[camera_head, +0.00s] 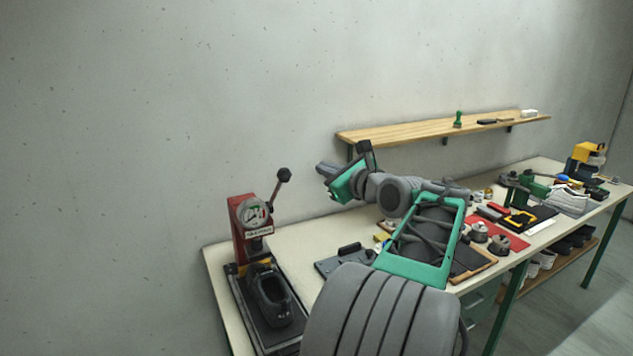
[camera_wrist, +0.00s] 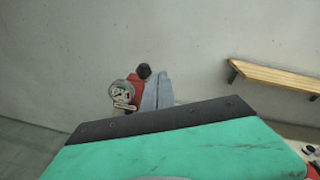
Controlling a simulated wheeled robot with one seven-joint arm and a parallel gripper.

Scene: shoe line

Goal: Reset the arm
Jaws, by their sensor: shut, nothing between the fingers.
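My arm reaches out from the bottom of the head view over the workbench (camera_head: 300,240). My gripper (camera_head: 321,168) is at the arm's far end, raised above the bench in front of the wall and pointing left. In the wrist view my gripper (camera_wrist: 157,90) shows as grey fingers close together behind the green and black housing. It is shut and nothing shows between the fingers. The red press (camera_head: 240,230) with a gauge and a black-knobbed lever stands to the left of my gripper. It also shows in the wrist view (camera_wrist: 133,88), partly hidden by the fingers.
A dark shoe (camera_head: 270,295) sits at the press's base. A wooden wall shelf (camera_head: 420,133) runs behind my arm and holds a green stamp (camera_head: 458,119). A red mat (camera_head: 500,236), several tools and a yellow machine (camera_head: 587,155) crowd the bench's right part. The wall above the press is clear.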

